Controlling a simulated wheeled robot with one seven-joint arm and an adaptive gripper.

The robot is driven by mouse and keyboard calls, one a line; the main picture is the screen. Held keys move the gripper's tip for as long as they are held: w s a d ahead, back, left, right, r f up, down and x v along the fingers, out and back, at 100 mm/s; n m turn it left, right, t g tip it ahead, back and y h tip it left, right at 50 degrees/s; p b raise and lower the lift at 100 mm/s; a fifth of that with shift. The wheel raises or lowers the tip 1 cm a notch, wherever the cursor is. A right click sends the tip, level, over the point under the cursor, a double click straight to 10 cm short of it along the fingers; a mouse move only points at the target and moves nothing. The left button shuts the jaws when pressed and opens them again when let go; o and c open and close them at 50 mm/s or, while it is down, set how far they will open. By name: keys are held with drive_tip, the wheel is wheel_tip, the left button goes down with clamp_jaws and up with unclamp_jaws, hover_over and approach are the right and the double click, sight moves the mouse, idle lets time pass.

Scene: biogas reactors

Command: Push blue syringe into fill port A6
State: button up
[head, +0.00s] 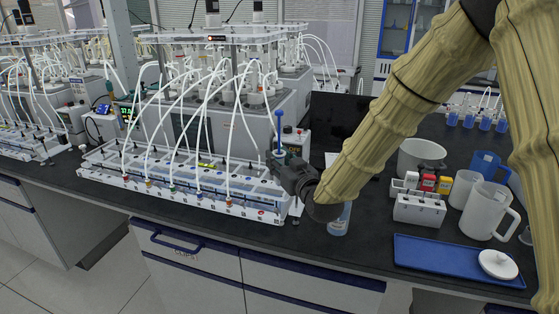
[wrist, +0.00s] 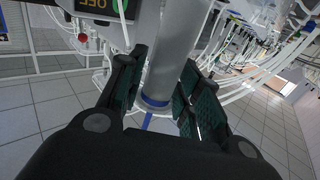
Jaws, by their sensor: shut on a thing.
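My gripper (head: 280,165) is shut on the blue syringe (head: 279,128), which stands roughly upright above the right end of the white port rack (head: 170,201). In the wrist view the syringe's grey barrel (wrist: 174,50) runs between the two finger pads of my gripper (wrist: 158,82), with a blue band and blue rod at its near end. The rack's front rail has a row of small coloured ports with white tubes on several of them. The labels are too small to read, so I cannot tell which port is A6. The syringe's tip is hidden behind my gripper in the head view.
A clear bottle (head: 339,221) stands just below my wrist at the bench's front. To the right are a white tube rack (head: 419,212), a blue tray (head: 440,262), a white jug (head: 487,212) and a grey bowl (head: 408,153). White tubes arch over the port rack.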

drive_tip(key=o, duration=1)
drive_tip(key=shift+s, duration=0.1)
drive_tip(key=v, duration=1.2)
drive_tip(key=shift+f, duration=0.1)
